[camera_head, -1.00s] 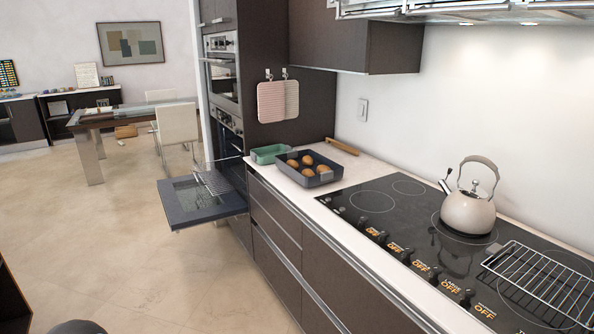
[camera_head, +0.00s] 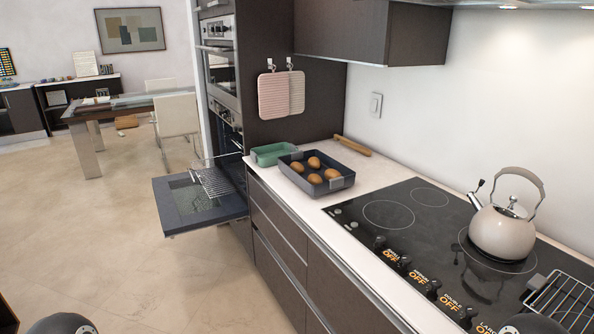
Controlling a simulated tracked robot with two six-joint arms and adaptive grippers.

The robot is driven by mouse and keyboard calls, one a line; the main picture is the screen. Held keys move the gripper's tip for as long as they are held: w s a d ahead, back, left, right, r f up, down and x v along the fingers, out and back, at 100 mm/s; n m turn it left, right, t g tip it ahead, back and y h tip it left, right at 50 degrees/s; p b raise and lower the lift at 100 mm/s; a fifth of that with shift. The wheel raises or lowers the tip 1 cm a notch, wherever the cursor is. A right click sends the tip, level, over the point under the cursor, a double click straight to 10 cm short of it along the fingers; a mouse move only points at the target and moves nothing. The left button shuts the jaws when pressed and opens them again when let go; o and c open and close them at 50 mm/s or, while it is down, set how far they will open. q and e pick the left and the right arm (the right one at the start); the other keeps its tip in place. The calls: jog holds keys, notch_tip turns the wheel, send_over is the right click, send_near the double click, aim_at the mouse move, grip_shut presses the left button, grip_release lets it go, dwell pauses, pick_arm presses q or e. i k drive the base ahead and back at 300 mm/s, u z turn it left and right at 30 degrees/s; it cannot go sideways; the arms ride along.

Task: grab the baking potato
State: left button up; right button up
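Several brown baking potatoes (camera_head: 314,162) lie in a dark rectangular baking tray (camera_head: 345,184) on the white countertop, left of the cooktop. Rounded dark parts of mine show at the bottom edge, one at the left and one at the right. Neither gripper's fingers can be seen, and nothing of mine is near the potatoes.
An oven door (camera_head: 195,222) hangs open to the left of the counter, with a wire rack (camera_head: 212,182) over it. A green dish (camera_head: 270,154) and a rolling pin (camera_head: 352,146) flank the tray. A kettle (camera_head: 503,232) stands on the cooktop (camera_head: 400,219). The floor (camera_head: 110,240) at left is clear.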

aim_at(298, 167)
jog(key=u, duration=0.45)
jog(key=i, duration=0.95)
jog(key=u, duration=0.55)
jog(key=i, duration=1.15)
jog(key=z, duration=0.55)
